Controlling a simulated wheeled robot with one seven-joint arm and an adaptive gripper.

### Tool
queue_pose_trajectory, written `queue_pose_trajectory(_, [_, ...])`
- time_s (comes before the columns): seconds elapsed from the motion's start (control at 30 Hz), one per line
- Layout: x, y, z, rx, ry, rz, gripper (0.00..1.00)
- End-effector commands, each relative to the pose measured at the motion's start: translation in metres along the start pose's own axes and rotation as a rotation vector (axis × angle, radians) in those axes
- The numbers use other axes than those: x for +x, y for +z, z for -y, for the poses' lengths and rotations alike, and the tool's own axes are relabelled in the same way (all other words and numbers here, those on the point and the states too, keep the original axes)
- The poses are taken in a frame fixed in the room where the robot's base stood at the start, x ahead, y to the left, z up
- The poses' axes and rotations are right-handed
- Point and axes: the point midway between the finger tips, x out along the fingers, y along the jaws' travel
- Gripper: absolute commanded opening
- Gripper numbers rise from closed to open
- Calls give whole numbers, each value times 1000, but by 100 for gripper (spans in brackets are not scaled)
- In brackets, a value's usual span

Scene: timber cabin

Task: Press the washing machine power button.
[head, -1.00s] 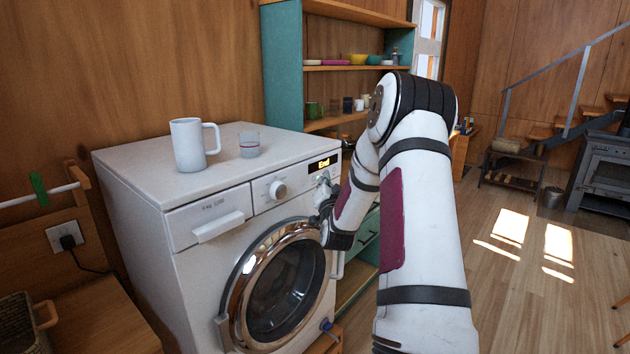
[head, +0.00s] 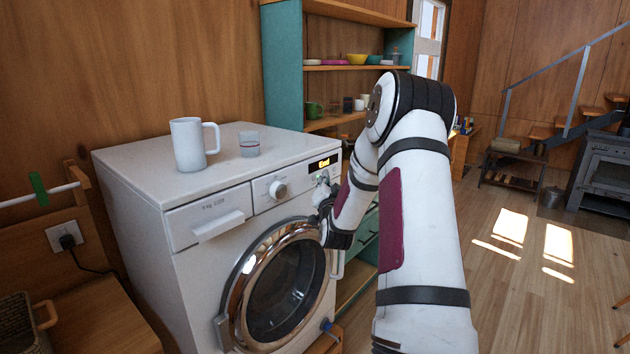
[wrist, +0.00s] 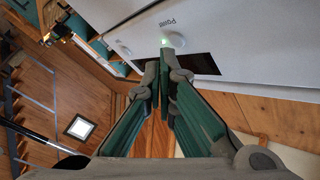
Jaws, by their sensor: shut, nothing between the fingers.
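The white washing machine (head: 215,185) stands against the wood wall. Its lit display (head: 323,164) reads "End" at the right of the control panel; the display looks dark in the wrist view (wrist: 198,63). My gripper (head: 321,186) is just in front of the panel, below the display and right of the dial. In the wrist view my gripper (wrist: 165,53) is shut and empty, its tips close to a small green light (wrist: 163,41) near the "Power" label (wrist: 168,22). A round pale button (wrist: 121,48) lies left of the tips. Contact with a button cannot be told.
A white mug (head: 187,146) and a small cup (head: 249,145) stand on the machine's top. The round door (head: 285,285) is below the panel. A teal shelf unit (head: 283,65) stands behind the machine, and open floor lies to the right.

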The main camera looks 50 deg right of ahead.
Motion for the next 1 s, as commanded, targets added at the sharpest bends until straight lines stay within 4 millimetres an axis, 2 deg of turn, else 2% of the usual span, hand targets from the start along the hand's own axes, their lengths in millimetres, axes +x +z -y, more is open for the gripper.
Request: queue_pose_trajectory(1.0, [6,4,5,0,0,0,0])
